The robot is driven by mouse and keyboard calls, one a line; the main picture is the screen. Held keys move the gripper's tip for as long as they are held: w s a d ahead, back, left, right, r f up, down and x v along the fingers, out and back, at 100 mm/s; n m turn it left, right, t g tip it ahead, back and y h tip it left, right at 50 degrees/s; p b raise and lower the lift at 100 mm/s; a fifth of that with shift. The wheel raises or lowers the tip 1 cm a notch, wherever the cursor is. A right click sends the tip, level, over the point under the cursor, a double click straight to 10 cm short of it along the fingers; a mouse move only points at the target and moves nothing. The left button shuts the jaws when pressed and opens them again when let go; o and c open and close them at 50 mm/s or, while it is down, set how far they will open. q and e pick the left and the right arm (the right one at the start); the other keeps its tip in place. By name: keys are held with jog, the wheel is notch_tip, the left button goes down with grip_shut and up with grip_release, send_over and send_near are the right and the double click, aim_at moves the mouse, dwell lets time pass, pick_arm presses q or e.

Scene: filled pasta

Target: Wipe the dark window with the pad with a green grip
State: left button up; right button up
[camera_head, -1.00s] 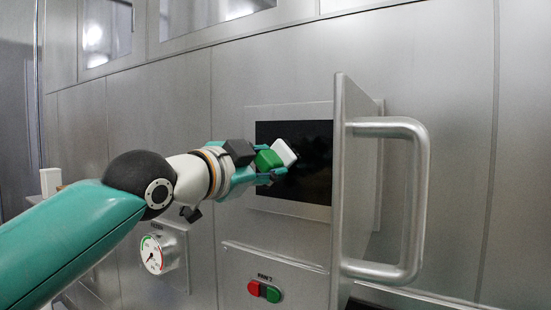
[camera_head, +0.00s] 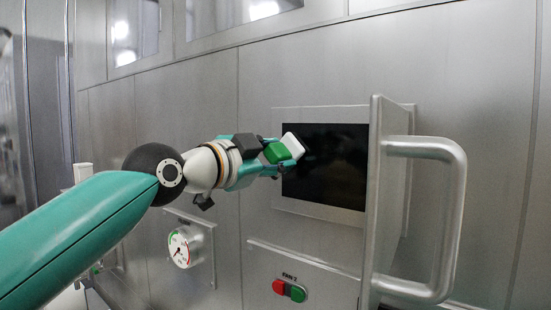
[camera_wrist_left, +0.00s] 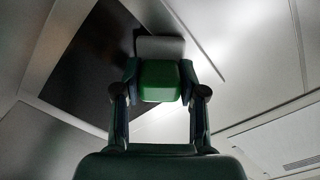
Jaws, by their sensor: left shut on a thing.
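The dark window (camera_head: 326,170) is a black rectangle in a metal frame on the steel wall, right of centre in the head view. It also shows at the upper left of the left wrist view (camera_wrist_left: 85,62). My left gripper (camera_head: 274,158) is shut on the green grip of the pad (camera_head: 293,145). The pad's white face points away from the fingers, at the window's upper left corner. In the left wrist view the pad (camera_wrist_left: 160,48) sits between the two fingers. I cannot tell whether the pad touches the glass. My right gripper is not in view.
A steel plate with a large handle (camera_head: 452,215) stands out from the wall just right of the window. Below are a red and green button pair (camera_head: 289,290) and a ledge. A round gauge (camera_head: 181,249) is at the lower left.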

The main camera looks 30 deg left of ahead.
aim_at(300, 155)
pick_arm(q)
jog(key=shift+s+d+r, duration=0.1)
jog(key=shift+s+d, duration=0.05)
jog(key=shift+d, duration=1.6)
jog(key=shift+s+d+b, duration=0.2)
jog(key=shift+d+b, duration=1.25)
jog(key=shift+d, duration=2.05)
jog(key=shift+s+b, duration=0.15)
jog(key=shift+b, duration=0.15)
jog(key=shift+s+a+b, duration=0.15)
jog(key=shift+s+b, duration=0.35)
jog(key=shift+s, duration=0.95)
jog(key=shift+s+a+b, duration=0.1)
jog(key=shift+s+b, duration=0.4)
jog(key=shift+s, duration=0.95)
jog(key=shift+s+a+b, duration=0.15)
jog(key=shift+s+b, duration=0.2)
jog(key=shift+s, duration=1.15)
